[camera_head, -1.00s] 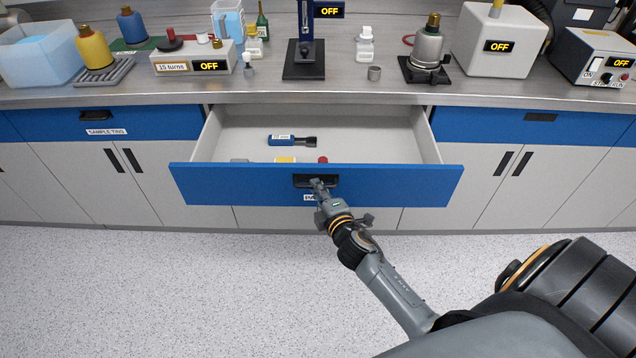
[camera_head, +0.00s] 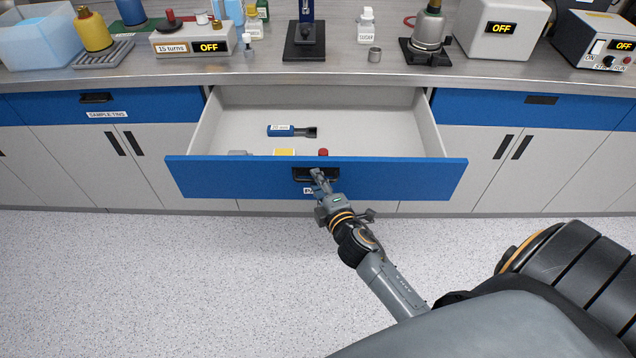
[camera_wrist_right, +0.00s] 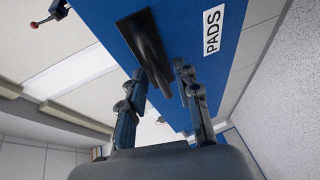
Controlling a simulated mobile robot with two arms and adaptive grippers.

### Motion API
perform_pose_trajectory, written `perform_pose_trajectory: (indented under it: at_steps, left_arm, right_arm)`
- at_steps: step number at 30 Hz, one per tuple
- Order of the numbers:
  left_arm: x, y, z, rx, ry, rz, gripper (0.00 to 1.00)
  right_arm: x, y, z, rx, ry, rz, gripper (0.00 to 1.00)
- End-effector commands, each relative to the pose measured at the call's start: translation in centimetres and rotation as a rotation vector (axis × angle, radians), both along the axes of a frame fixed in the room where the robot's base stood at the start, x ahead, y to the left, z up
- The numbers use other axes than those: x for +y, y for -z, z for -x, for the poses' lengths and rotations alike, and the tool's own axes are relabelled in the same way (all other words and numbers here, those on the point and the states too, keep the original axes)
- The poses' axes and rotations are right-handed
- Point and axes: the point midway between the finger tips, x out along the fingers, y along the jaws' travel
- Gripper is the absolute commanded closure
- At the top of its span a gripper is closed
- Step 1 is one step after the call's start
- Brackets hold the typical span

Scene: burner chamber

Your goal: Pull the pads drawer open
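The pads drawer (camera_head: 230,175) has a blue front and stands well out from the cabinet, its inside showing. Its black handle (camera_head: 302,174) sits in the middle of the front, partly hidden by my right gripper (camera_head: 318,176). The handle (camera_wrist_right: 143,38) also shows in the right wrist view, beside the white PADS label (camera_wrist_right: 212,32). There the fingers of my right gripper (camera_wrist_right: 161,75) lie on either side of the handle and appear closed on it. My left gripper is not in view.
The drawer holds a blue labelled tool (camera_head: 285,131), a yellow item (camera_head: 284,152) and a red-topped item (camera_head: 323,152). The worktop (camera_head: 270,75) above carries bottles and devices. A closed SAMPLE TINS drawer (camera_head: 150,104) is at left. The floor (camera_head: 150,280) in front is clear.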

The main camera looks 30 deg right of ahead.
Motion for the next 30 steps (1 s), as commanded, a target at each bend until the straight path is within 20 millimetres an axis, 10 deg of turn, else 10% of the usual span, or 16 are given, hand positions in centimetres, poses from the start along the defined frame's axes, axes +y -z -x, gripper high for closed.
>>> perform_pose_trajectory:
  at_steps: [11, 30]
  left_arm:
    - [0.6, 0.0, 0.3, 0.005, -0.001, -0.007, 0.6]
    - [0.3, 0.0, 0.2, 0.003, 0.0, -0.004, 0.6]
  right_arm:
    - [0.1, 0.0, 0.7, 0.001, 0.0, 0.0, 0.65]
    - [1.7, -2.0, 11.3, 0.001, 0.001, -0.001, 0.65]
